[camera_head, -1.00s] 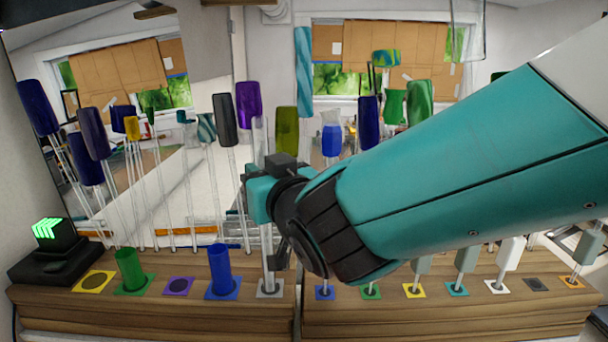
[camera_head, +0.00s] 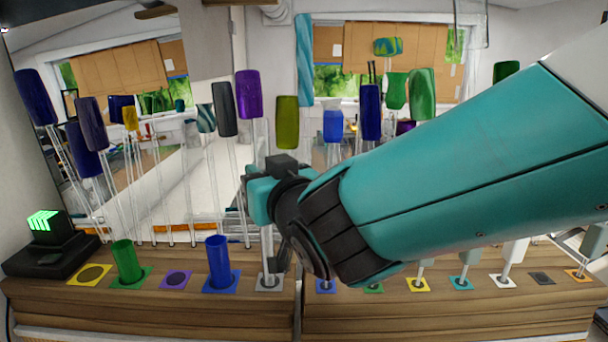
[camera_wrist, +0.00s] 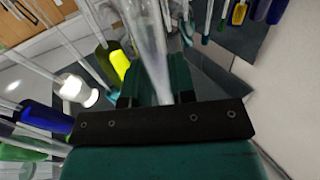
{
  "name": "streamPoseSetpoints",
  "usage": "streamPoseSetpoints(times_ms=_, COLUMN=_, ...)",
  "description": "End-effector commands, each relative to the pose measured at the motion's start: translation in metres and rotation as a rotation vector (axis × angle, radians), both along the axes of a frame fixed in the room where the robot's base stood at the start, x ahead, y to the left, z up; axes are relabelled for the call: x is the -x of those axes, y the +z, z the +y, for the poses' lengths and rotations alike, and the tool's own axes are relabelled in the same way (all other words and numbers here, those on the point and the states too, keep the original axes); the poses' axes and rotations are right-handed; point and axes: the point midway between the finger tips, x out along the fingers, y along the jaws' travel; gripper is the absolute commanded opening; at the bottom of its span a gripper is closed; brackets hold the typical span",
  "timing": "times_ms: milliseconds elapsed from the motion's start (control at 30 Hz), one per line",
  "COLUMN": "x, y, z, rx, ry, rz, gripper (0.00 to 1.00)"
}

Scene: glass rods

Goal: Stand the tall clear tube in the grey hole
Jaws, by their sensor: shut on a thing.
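The tall clear tube (camera_head: 267,246) is upright in the head view, its lower end at the grey square with the grey hole (camera_head: 269,283). My gripper (camera_head: 262,205) is shut on the tube above that square. The tube also shows in the wrist view (camera_wrist: 149,42), running up between the teal fingers of my gripper (camera_wrist: 158,88). The tube's foot overlaps the hole's opening, and I cannot tell how deep it sits. My gripper and wrist hide the tube's middle.
A green tube (camera_head: 124,262) and a blue tube (camera_head: 217,265) stand left of the grey square. Several thin rods with coloured heads, such as a purple one (camera_head: 249,94), stand behind. My arm covers much of the right side. A black box with a green display (camera_head: 44,222) stands far left.

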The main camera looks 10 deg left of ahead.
Motion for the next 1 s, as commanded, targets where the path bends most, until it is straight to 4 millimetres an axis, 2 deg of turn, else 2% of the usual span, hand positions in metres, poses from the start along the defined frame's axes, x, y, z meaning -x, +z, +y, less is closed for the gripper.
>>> streamPoseSetpoints(times_ms=633, x=0.0, y=-0.0064, z=0.0, rx=0.0, ry=0.0, rz=0.0, gripper=0.0)
streamPoseSetpoints(times_ms=667, x=-0.0001, y=-0.0058, z=0.0001, rx=0.0, ry=0.0, rz=0.0, gripper=0.28)
streamPoseSetpoints(times_ms=767, x=0.0, y=-0.0055, z=0.0, rx=0.0, ry=0.0, rz=0.0, gripper=0.51)
streamPoseSetpoints(times_ms=1000, x=0.0, y=-0.006, z=-0.0001, rx=0.001, ry=0.0, rz=0.001, gripper=0.54)
